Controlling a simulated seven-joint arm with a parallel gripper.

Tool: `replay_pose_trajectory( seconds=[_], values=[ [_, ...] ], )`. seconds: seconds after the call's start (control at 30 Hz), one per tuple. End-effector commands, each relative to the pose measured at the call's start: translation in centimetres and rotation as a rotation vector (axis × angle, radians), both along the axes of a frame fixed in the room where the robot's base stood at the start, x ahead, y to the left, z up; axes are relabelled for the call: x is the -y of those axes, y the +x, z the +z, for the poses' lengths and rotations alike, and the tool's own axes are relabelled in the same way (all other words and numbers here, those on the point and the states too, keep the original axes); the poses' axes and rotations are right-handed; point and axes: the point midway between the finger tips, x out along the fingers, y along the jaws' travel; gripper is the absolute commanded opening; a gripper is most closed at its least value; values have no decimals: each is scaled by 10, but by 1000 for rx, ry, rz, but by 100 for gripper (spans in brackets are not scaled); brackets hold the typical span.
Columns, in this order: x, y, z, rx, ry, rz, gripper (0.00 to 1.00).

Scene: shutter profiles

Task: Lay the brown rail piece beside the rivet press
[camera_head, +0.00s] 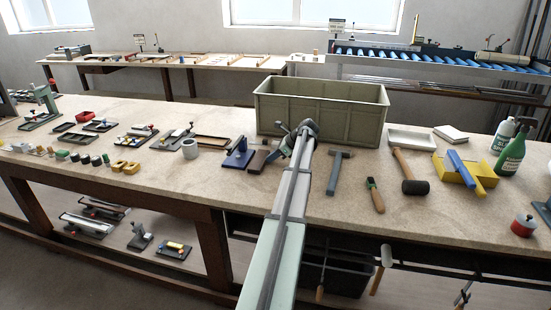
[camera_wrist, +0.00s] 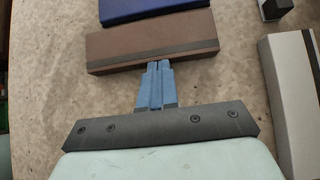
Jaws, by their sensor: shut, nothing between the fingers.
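The brown rail piece (camera_wrist: 150,42) lies flat on the bench in the wrist view, with a dark groove along its near side. It also shows in the head view (camera_head: 258,161), just right of a blue device (camera_head: 238,157) with a flat base and an upright. The blue base (camera_wrist: 150,9) lies close alongside the brown piece. A green upright press (camera_head: 44,108) stands at the far left; I cannot tell which device is the rivet press. My gripper (camera_wrist: 158,72) is shut and empty, its fingertips at the brown piece's near long edge. Whether they touch is unclear.
A large green crate (camera_head: 320,112) stands behind my wrist. A hammer (camera_head: 338,170) lies to the right, with a mallet (camera_head: 408,172) beyond it. A light grey bar (camera_wrist: 294,100) lies right of my fingers.

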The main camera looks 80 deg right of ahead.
Motion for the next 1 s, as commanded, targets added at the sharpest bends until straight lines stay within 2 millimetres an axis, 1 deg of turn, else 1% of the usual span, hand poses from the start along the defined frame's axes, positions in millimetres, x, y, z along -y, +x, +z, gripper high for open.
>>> replay_pose_trajectory(
  seconds=[0.03, 0.13, 0.43, 0.53, 0.67, 0.8, 0.83, 1.0],
  values=[
    [0, 8, 0, 0, 1, 3, 0],
    [0, 16, 0, 0, 1, 2, 0],
    [0, 16, 0, 0, 1, 1, 0],
    [0, 12, 0, 0, 1, 1, 0],
    [0, 0, 0, 0, 1, -1, 0],
    [0, -25, 0, 0, 1, -1, 0],
    [0, -30, 2, 0, 1, -1, 0],
    [1, -53, 28, 0, -1, -1, 0]
  ],
)
